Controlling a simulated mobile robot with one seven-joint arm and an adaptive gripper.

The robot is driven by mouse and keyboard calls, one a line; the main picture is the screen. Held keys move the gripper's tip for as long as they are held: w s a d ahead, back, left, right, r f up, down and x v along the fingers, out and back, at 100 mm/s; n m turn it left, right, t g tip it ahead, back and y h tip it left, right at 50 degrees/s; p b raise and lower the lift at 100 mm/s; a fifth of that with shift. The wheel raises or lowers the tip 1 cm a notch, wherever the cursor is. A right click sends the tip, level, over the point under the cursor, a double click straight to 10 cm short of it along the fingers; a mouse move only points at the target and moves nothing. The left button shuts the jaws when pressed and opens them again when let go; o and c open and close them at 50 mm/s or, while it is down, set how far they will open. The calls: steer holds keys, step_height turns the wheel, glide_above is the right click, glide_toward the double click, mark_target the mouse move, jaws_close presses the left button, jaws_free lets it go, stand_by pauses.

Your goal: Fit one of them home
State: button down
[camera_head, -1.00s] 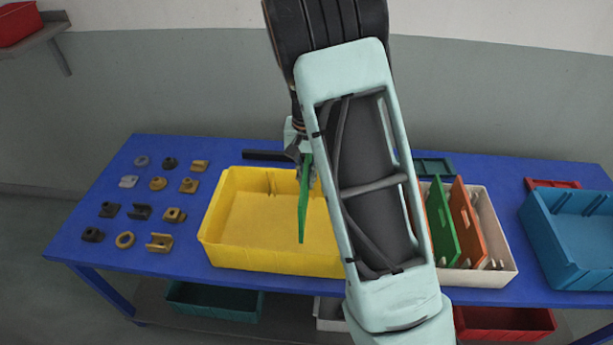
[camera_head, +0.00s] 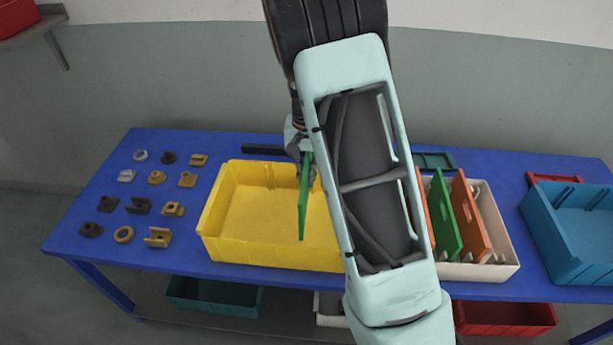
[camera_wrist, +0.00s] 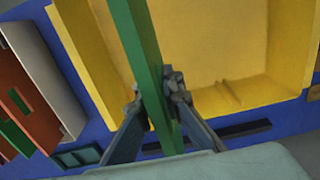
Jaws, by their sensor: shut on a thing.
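My gripper (camera_wrist: 158,92) is shut on a green plate (camera_head: 304,203), which hangs edge-on above the yellow bin (camera_head: 248,261). The plate crosses the wrist view as a long green bar (camera_wrist: 139,42) between the two fingers. The yellow bin looks empty, with small ribs on its inner wall; its right part is hidden behind my arm. To the right, a white bin (camera_head: 482,273) holds a green plate (camera_head: 443,217) and orange plates (camera_head: 468,217) standing upright. In the wrist view the white bin (camera_wrist: 48,68) is at the left.
Several grey, black and tan small parts (camera_head: 157,237) lie in rows on the left of the blue table (camera_head: 180,271). A large blue bin (camera_head: 562,257) stands at the right, with a red tray (camera_head: 553,180) behind it. A dark bar (camera_head: 262,149) lies behind the yellow bin.

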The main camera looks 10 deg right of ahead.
steer(key=shift+f+b, duration=4.75)
steer(key=shift+f, duration=2.1)
steer(key=c, duration=2)
jaws_free()
steer(key=shift+r, duration=0.1)
step_height(320, 180, up, 12)
steer(key=shift+f, duration=0.1)
